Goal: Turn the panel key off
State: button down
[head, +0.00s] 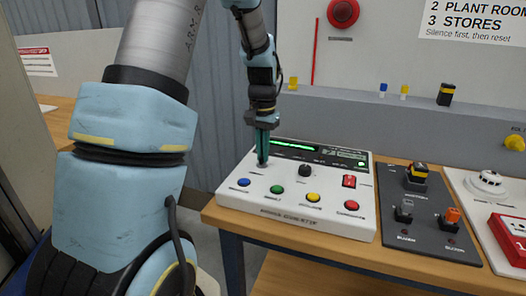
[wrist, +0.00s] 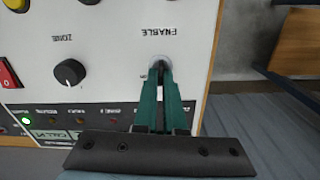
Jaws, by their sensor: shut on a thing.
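The white control panel (head: 328,212) stands on the wooden bench, with its face tilted up. My gripper (head: 262,160) points down at the panel's upper left part. In the wrist view, my gripper (wrist: 160,72) has its green fingers closed together at the round grey key switch (wrist: 160,61) beside the label ENABLE. The fingers are shut on the key and hide most of it, so which way it is turned cannot be told. The black ZONE knob (wrist: 69,72) lies to one side, clear of the fingers.
The panel has blue (head: 243,182), green (head: 277,189), yellow (head: 313,197) and red (head: 351,205) buttons along its front. A red rocker switch (head: 349,181) sits at its right. A dark switch board (head: 425,225) stands right of the panel. A grey ledge (head: 400,115) runs behind.

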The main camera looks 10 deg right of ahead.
jog(key=shift+n, duration=0.6)
jog(key=c, duration=1)
grip_release()
jog(key=shift+r, duration=0.15)
notch_tip(320, 180, up, 11)
jog(key=b, duration=0.1)
jog(key=shift+f+b, duration=0.2)
jog(key=shift+b, duration=0.15)
jog(key=shift+a+f+n, duration=0.1)
jog(key=shift+n, duration=0.2)
